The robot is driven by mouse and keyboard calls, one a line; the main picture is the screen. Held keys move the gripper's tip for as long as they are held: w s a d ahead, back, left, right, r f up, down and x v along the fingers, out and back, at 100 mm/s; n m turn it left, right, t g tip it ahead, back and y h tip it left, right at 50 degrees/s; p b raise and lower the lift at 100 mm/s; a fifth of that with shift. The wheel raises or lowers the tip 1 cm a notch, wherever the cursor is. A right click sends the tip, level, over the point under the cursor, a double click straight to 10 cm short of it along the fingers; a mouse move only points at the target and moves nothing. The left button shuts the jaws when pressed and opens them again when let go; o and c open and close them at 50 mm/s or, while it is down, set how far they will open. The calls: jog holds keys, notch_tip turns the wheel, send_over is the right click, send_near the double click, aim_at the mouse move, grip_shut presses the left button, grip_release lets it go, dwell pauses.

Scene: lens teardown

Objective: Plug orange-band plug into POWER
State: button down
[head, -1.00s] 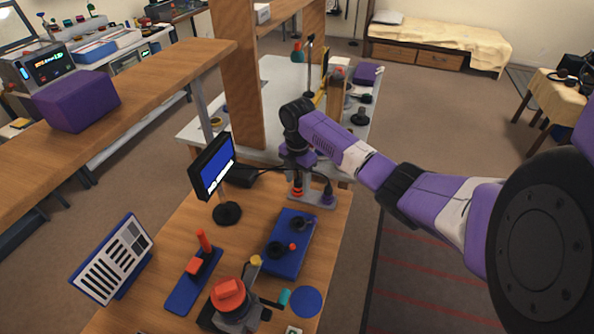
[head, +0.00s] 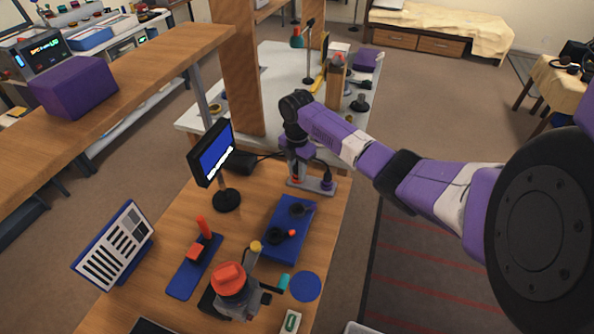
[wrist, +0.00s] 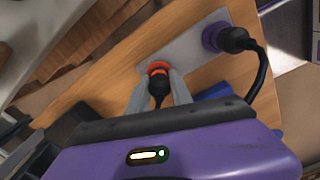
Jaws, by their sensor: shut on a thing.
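The orange-band plug (wrist: 157,89) is a black plug with a cable and an orange-red ring at its front end. My gripper (wrist: 158,80) is shut on it, one grey finger on each side. The ringed end is at the grey socket plate (wrist: 188,52); how deep it sits in a socket I cannot tell. In the head view my gripper (head: 296,175) points down over the left end of the plate (head: 312,186), with orange showing between the fingers. A second black plug (wrist: 233,39) stands in a purple collar (wrist: 212,37) on the same plate. No POWER label is readable.
A small monitor (head: 212,153) stands left of the plate, with a black box (head: 240,163) behind. A blue tray (head: 283,252) with dark round parts lies in front of the plate. A cable arcs from the second plug.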

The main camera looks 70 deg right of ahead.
aim_at(297, 167)
jog(key=shift+r+p, duration=0.85)
jog(key=shift+r, duration=0.05)
dwell(1.0)
jog(key=shift+r+p, duration=2.05)
jog(key=shift+r, duration=0.15)
jog(key=shift+f, duration=0.1)
